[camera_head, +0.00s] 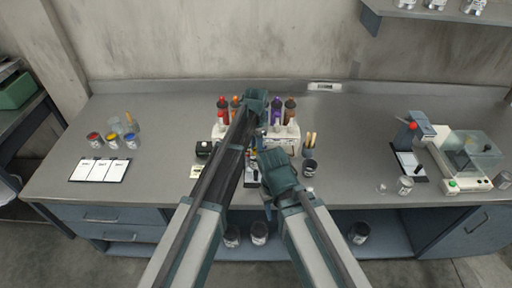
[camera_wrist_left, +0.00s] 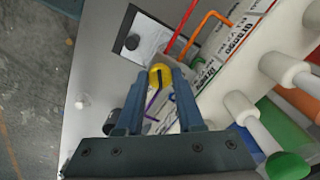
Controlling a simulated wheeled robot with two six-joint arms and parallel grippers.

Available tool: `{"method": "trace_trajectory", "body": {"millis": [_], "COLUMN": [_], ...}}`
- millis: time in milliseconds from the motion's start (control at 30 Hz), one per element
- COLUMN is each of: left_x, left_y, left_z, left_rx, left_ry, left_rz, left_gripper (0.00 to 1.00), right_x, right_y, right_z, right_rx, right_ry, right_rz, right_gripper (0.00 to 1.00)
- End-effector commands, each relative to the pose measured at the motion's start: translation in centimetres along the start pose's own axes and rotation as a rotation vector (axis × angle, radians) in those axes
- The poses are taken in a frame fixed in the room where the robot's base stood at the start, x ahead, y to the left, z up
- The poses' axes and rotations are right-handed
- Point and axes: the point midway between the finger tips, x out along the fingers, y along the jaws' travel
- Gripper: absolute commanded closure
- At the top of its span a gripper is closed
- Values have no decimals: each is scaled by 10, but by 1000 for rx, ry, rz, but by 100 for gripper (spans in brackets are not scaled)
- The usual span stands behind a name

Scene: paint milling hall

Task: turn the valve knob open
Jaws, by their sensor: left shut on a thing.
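The valve knob (camera_wrist_left: 159,75) is small, round and yellow, and shows at the foot of the white bottle rack in the left wrist view. My left gripper (camera_wrist_left: 156,80) has its two dark teal fingers on either side of the knob and is shut on it. In the head view my left gripper (camera_head: 254,154) is small and partly covered by my own arms, in front of the rack. How far the knob is turned I cannot tell.
The white rack (camera_head: 286,136) holds several coloured bottles on the grey bench (camera_head: 150,110). A dark cup (camera_head: 309,167) and a small card (camera_head: 195,172) stand near it.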

Motion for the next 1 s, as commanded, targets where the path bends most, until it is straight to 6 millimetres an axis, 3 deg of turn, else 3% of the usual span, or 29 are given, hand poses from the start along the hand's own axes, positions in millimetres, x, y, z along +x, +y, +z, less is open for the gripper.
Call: {"method": "trace_trajectory", "body": {"millis": [600, 1000], "left_x": [0, 0], "left_y": [0, 0], "left_z": [0, 0], "left_rx": [-579, -866], "left_ry": [0, 0], "left_rz": [0, 0], "left_gripper": [100, 100], "right_x": [0, 0], "right_y": [0, 0], "right_z": [0, 0], "right_rx": [0, 0], "right_ry": [0, 0], "right_rz": [0, 0], "right_gripper": [50, 50]}}
